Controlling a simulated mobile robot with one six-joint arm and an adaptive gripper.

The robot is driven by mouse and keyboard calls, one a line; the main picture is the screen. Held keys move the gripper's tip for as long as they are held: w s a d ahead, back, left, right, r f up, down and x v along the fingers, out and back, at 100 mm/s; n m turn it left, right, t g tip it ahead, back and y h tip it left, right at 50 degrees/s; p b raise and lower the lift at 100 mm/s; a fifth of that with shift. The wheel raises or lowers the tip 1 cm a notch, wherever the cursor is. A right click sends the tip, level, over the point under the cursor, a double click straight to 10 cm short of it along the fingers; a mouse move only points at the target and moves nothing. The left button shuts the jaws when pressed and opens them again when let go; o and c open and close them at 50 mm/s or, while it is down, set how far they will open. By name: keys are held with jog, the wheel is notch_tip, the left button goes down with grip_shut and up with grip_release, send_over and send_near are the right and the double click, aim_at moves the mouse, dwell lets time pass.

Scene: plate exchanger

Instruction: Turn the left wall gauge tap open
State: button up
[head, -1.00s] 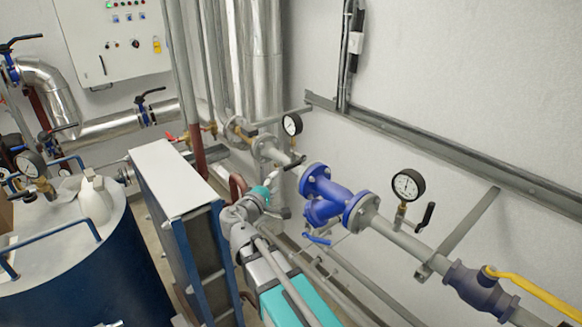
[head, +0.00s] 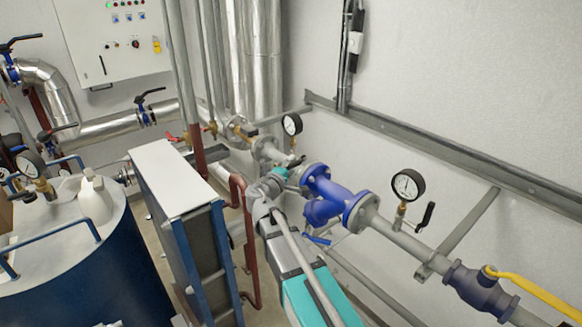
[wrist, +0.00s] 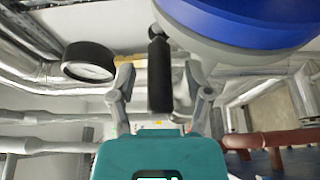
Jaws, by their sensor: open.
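The left wall gauge (head: 291,124) is a round white dial with a black rim, on the pipe by the wall. Its tap has a black lever handle (head: 296,161) below the dial. In the wrist view the handle (wrist: 159,75) stands upright in the picture between the two fingers of my gripper (wrist: 160,88), with gaps on both sides. The gripper is open. The gauge (wrist: 88,61) is to the left of it there, beside a brass fitting (wrist: 130,75). In the head view my wrist hides most of the gripper.
A blue flanged valve (head: 329,200) is close to the right of my wrist; its blue body (wrist: 240,20) fills the wrist view's upper right. A second gauge (head: 408,185) with a black lever (head: 426,216) is further right. A plate exchanger (head: 180,190) and red-brown pipe (head: 243,230) are left.

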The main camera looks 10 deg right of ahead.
grip_shut()
dwell(0.3)
jog(key=shift+a, duration=0.15)
